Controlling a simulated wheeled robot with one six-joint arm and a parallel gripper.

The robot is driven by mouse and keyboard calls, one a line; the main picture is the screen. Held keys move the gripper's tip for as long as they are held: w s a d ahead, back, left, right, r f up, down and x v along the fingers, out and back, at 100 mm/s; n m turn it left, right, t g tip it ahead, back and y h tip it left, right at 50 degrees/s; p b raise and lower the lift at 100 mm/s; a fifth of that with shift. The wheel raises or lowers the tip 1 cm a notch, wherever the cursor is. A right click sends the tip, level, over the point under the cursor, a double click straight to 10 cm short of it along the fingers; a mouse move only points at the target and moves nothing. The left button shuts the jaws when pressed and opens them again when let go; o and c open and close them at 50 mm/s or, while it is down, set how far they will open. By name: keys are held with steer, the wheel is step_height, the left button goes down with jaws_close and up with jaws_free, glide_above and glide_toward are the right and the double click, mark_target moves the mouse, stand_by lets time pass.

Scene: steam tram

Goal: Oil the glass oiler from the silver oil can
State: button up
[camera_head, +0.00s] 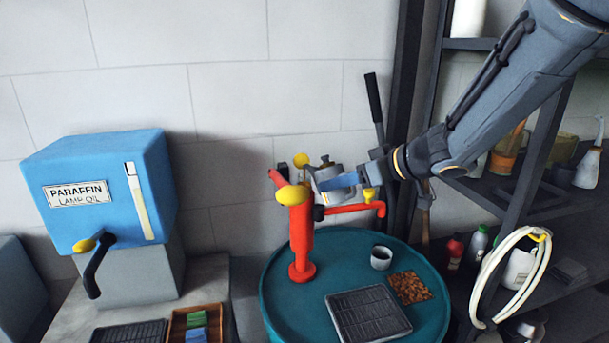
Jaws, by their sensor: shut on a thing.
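My gripper (340,182) comes in from the upper right and is shut on a rounded silvery-grey can with a dark knob on top, which I take for the silver oil can (324,172). The can is held above the back of the teal drum, behind the red pump, which partly hides it. Its spout cannot be made out for certain. The blue fingers cross in front of its right side. I cannot make out the glass oiler with certainty.
The red pump (301,245) with yellow knobs stands on the teal drum (275,303). A small cup (381,258), a black grate (368,314) and a brown patch (410,288) lie there too. A blue paraffin tank (105,190) is left; a dark shelf (480,190) is right.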

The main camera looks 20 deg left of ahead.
steer(key=shift+r, duration=0.1)
stand_by(0.3)
steer(key=shift+r+g+h, duration=0.3)
steer(key=shift+r+h, duration=0.1)
steer(key=shift+r, duration=0.15)
steer(key=shift+f+b, duration=0.4)
steer(key=shift+b, duration=0.5)
stand_by(0.3)
steer(key=shift+r+p, duration=0.45)
steer(key=shift+p, duration=0.45)
stand_by(0.9)
steer(key=shift+f+b, duration=0.35)
steer(key=shift+b, duration=0.25)
stand_by(0.5)
steer(key=shift+f+t+y+b, duration=0.5)
steer(key=shift+f+y+b, duration=0.3)
steer(key=shift+b, duration=1.15)
stand_by(1.0)
